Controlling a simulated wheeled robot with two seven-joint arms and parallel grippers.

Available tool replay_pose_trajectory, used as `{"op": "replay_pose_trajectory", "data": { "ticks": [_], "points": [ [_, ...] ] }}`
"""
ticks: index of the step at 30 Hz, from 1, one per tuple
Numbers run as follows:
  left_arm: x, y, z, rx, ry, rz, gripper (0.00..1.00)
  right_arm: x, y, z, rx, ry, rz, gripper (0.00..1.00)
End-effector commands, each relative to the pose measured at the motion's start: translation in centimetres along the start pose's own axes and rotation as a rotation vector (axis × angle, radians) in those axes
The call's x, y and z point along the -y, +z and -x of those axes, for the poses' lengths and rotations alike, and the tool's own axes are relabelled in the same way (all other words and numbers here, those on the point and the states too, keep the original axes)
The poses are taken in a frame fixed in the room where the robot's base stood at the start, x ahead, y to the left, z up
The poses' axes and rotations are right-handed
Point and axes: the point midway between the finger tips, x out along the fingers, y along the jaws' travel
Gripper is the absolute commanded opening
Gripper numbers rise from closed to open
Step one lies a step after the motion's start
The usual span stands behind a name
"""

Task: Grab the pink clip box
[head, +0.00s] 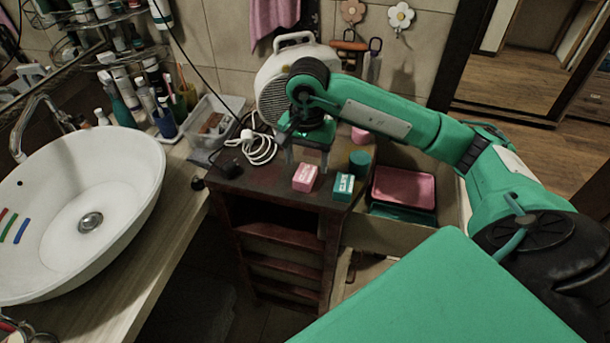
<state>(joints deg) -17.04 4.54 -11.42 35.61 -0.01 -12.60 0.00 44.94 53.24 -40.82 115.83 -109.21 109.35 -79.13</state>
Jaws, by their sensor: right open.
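The pink clip box (305,178) sits on the dark wooden cabinet top, near its front edge. My right gripper (307,160) points down over the cabinet, just behind the pink box in the picture. Its two fingers are apart with nothing seen between them. I cannot tell exactly how high the fingertips are above the top. My left gripper is not in view.
A green clip box (343,187) stands close to the right of the pink one. A green cylinder (359,161) and a pink one (360,135) stand behind. A white coiled cable (259,148) lies left. A white basin (100,190) fills the left side.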

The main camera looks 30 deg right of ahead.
Motion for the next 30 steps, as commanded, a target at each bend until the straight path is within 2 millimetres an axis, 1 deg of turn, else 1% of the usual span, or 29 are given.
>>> {"op": "replay_pose_trajectory", "data": {
  "ticks": [6,9,12,15,20,21,22,28,30],
  "points": [
    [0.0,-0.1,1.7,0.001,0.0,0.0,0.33,0.3,0.1,-2.4,0.003,0.005,-0.001,0.64],
    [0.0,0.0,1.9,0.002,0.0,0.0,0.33,0.3,0.1,-3.7,0.003,0.004,0.0,0.64],
    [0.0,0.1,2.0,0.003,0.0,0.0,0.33,0.4,0.1,-4.5,0.002,0.002,0.0,0.64],
    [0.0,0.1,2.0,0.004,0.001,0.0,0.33,0.4,0.1,-4.8,0.0,0.001,0.0,0.64],
    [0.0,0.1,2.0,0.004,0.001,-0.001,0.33,0.4,0.1,-4.9,0.0,0.001,0.0,0.64],
    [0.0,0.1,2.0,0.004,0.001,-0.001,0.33,0.4,0.1,-4.9,0.0,0.001,0.0,0.62],
    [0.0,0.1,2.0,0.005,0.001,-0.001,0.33,0.4,0.1,-4.9,0.0,0.001,0.0,0.56],
    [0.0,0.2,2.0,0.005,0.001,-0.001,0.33,0.4,0.1,-4.8,0.0,0.001,0.0,0.17],
    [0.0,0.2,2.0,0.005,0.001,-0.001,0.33,0.4,0.1,-4.8,0.0,0.001,0.0,0.15]
  ]
}}
